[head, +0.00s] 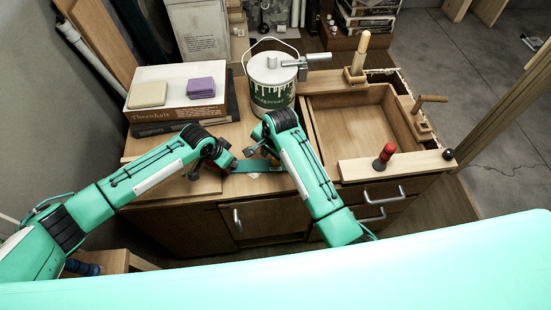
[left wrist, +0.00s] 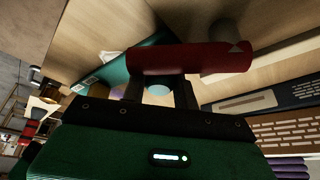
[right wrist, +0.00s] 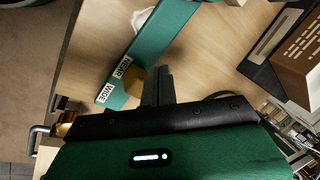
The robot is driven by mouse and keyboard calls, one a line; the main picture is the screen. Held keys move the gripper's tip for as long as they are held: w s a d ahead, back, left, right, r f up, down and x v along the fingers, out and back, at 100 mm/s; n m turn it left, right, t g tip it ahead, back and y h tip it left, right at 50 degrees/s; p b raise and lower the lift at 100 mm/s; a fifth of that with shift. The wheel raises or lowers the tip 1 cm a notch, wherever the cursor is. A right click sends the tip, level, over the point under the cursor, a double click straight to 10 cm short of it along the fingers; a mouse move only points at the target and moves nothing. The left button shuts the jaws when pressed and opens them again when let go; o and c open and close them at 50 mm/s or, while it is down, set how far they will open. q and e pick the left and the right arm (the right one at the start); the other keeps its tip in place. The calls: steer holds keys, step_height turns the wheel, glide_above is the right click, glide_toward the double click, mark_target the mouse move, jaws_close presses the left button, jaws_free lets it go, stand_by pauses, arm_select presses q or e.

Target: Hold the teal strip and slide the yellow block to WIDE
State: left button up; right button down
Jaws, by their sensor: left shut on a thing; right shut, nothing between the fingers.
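The teal strip (head: 262,166) lies on the bench top in the head view, between my two grippers. In the right wrist view the strip (right wrist: 150,45) carries white labels NEAR and WIDE near its lower end. The yellow block (right wrist: 135,80) is at the strip beside NEAR, partly hidden by my right gripper (right wrist: 158,72). That gripper is shut and empty, its fingers close beside the block; I cannot tell if they touch. My left gripper (left wrist: 160,88) is shut on a red handle (left wrist: 190,58) with a triangle mark; part of the teal strip (left wrist: 115,74) shows behind it.
A paint can (head: 271,82) stands behind the strip.

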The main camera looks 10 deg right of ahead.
mark_target(281, 163)
arm_select(q)
steer(key=shift+a, duration=0.1)
arm_select(e)
steer(key=shift+f, duration=2.25)
steer(key=shift+d, duration=0.15)
steer(key=shift+s+d, duration=0.15)
steer(key=shift+d, duration=1)
steer(key=shift+s+d, duration=0.1)
steer(key=shift+d, duration=1.05)
steer(key=shift+w+a+r, duration=0.1)
steer(key=shift+a, duration=0.55)
steer(key=shift+r, duration=3.45)
